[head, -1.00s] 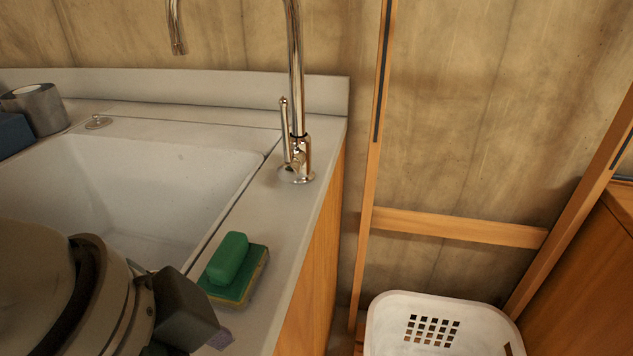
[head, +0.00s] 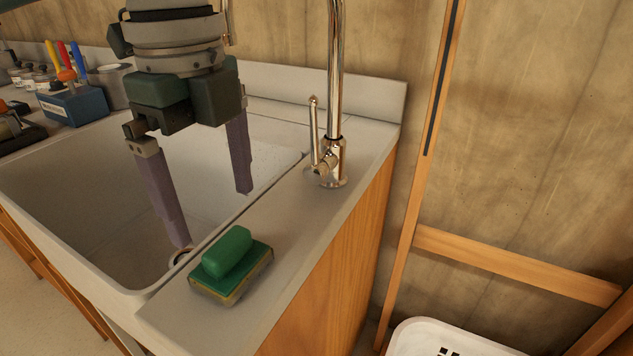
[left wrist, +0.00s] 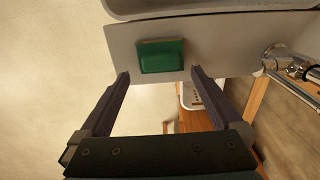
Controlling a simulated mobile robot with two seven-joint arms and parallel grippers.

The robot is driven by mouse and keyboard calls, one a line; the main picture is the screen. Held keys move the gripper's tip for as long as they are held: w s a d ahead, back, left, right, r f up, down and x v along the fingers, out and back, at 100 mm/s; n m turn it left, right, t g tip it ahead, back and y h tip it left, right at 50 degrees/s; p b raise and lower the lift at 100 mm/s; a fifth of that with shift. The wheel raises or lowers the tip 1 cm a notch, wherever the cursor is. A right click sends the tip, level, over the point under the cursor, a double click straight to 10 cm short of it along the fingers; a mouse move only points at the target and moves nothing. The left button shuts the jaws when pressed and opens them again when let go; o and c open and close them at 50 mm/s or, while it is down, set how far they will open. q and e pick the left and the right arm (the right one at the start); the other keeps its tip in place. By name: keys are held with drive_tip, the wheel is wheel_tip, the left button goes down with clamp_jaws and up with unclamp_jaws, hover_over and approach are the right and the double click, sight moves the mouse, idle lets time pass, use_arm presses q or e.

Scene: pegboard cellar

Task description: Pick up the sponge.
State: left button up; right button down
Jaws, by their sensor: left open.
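A flat sponge (head: 238,286), green on top with a yellowish layer under it, lies on the light counter right of the sink, near its front end. A rounded green block (head: 228,251) rests on top of it. In the left wrist view a green shape (left wrist: 162,56), the block and sponge seen together, lies ahead of the fingertips. My left gripper (head: 213,217) is open and empty, its two long dark fingers pointing down. It hangs over the sink side, above and behind the sponge, not touching it. My right gripper is not in view.
The white sink basin (head: 75,190) lies left of the sponge. A chrome tap (head: 330,165) stands behind it on the counter. A blue holder (head: 75,103) with tools stands at the back left. A white basket (head: 450,338) is lower right, beyond the counter's edge.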

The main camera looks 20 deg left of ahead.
sight(225, 241)
use_arm(q)
wheel_tip(225, 241, down, 6)
drive_tip(key=shift+d+f+b, duration=0.1)
drive_tip(key=shift+f+b, duration=0.15)
drive_tip(key=shift+b, duration=0.2)
clamp_jaws()
idle(0.7)
